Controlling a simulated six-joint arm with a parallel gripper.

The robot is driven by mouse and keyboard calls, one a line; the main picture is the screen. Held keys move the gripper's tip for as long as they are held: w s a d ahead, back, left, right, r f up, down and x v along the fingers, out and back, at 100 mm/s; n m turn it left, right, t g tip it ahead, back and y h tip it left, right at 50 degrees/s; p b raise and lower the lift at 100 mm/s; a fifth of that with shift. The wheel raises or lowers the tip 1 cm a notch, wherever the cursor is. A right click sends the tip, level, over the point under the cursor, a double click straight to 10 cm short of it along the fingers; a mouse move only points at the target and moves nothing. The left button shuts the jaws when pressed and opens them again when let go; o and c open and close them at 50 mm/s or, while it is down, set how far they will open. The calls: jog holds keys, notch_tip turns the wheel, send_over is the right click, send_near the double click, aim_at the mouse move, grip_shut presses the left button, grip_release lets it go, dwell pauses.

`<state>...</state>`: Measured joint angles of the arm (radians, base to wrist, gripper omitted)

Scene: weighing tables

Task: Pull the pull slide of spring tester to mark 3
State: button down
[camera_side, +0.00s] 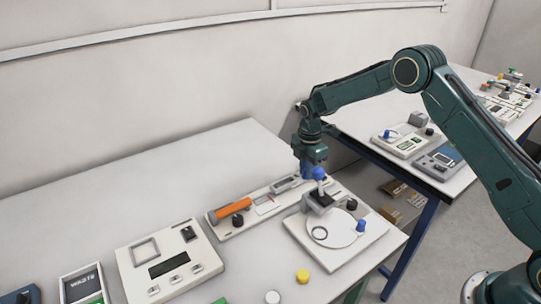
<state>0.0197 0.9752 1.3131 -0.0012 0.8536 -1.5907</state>
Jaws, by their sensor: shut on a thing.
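The device that looks like the spring tester (222,233) is a long, narrow pale unit on the near table. It carries an orange cylinder (233,208), a black knob (237,220), a small scale window (265,203) and a grey rail part toward its right end. My gripper (316,166) points down near that right end and is shut on a blue knob (319,174). A pale stem and a dark block stand below the knob. I cannot tell which unit the knob belongs to. The slide's position against the marks is too small to read.
A pale unit with a round disc (336,237), a black knob and a blue knob (361,226) stands close at the front right. A boxy unit with a dark display (168,265) is to the left. Yellow (302,276) and white caps lie in front. More devices fill the far table.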

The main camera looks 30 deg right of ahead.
jog(key=c, duration=1.3)
grip_release()
jog(key=shift+c, duration=0.2)
notch_tip(320, 180, up, 14)
